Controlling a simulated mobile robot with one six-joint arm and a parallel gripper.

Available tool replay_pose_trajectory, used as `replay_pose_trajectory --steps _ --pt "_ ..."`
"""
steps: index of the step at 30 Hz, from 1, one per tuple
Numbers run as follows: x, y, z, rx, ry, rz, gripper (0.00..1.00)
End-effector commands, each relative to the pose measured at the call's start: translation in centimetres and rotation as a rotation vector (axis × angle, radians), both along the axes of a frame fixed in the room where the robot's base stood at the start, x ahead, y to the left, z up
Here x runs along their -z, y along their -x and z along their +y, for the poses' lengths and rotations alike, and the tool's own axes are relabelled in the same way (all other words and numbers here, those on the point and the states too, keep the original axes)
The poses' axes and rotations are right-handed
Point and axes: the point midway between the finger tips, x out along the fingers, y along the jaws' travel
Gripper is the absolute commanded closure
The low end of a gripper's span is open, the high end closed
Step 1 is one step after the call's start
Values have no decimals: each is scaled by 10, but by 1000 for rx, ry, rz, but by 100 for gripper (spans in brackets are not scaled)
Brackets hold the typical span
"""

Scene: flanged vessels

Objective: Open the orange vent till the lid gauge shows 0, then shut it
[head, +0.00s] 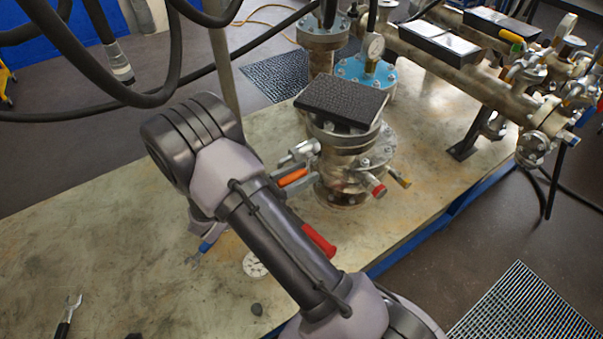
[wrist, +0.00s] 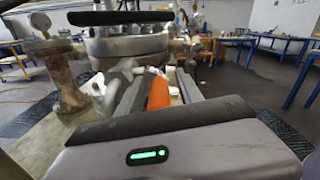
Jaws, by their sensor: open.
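The orange vent handle (head: 292,177) sticks out from the left side of the flanged metal vessel (head: 345,170) on the table. My gripper (head: 285,183) is open beside the vessel, with its fingers around the handle. In the wrist view the orange handle (wrist: 158,92) lies between the two fingers, pointing toward the palm. I cannot tell whether either finger touches it. A black textured pad (head: 342,102) covers the vessel's top. A round gauge (head: 375,46) stands on a blue flange behind; its reading is too small to tell. No gauge shows on the near vessel's lid.
A red-tipped fitting (head: 378,190) and a brass one (head: 400,177) stick out at the vessel's right. A pipe manifold (head: 450,60) stands at the back right. A red handle (head: 319,240) lies beside my arm, and a spanner (head: 68,314) lies front left. The table's left is mostly clear.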

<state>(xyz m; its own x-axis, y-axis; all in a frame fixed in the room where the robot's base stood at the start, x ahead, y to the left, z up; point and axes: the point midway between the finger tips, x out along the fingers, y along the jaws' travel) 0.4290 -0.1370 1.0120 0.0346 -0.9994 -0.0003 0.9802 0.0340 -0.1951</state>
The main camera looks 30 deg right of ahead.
Motion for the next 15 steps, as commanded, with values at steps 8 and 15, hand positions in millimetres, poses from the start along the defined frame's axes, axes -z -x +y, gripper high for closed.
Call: replay_pose_trajectory --steps 8,15 --pt "0 1 0 3 1 0 100" --pt "0 2 0 7 1 2 100"
